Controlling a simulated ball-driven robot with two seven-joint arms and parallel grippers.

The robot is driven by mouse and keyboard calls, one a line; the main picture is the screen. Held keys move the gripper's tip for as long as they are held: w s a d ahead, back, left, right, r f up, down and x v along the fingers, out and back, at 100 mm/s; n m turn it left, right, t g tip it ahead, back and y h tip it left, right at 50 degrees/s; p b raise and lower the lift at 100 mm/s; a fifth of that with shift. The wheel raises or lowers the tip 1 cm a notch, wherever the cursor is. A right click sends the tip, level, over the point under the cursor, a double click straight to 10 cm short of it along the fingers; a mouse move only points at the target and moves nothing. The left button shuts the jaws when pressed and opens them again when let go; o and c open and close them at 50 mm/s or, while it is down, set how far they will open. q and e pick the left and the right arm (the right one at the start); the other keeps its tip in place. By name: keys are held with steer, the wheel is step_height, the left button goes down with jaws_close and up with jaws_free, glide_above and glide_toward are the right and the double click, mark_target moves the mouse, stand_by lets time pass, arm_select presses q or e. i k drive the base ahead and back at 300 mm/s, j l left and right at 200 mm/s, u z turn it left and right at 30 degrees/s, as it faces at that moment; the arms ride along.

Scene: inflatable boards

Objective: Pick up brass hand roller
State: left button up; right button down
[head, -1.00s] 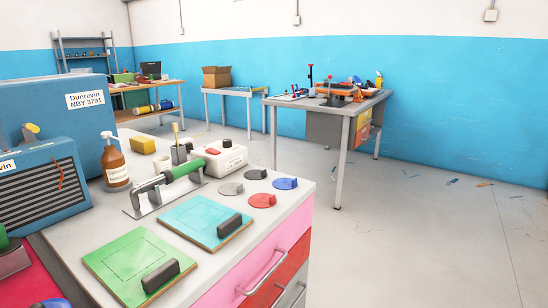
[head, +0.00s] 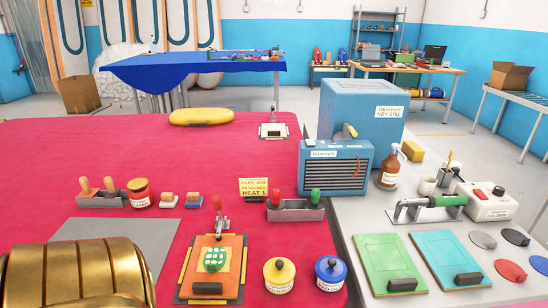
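No brass roller head can be made out with certainty. In the head view a grey rack (head: 297,211) on the red tabletop holds a red-handled tool (head: 275,198) and a green-handled tool (head: 315,197). Both stand upright; their lower ends are hidden in the rack, so I cannot tell whether either is the brass hand roller. Another grey rack (head: 102,200) at the left holds wooden-handled tools (head: 109,185), with their lower ends also hidden. Neither of my grippers is in view.
An orange board (head: 213,268), yellow pot (head: 279,275) and blue pot (head: 330,273) sit near the front. A yellow sign (head: 253,188) stands behind. A blue machine (head: 334,168) stands right, beside a white counter with a green-handled metal tool (head: 428,203).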

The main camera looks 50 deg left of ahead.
mark_target(108, 182)
steer(key=u, duration=2.8)
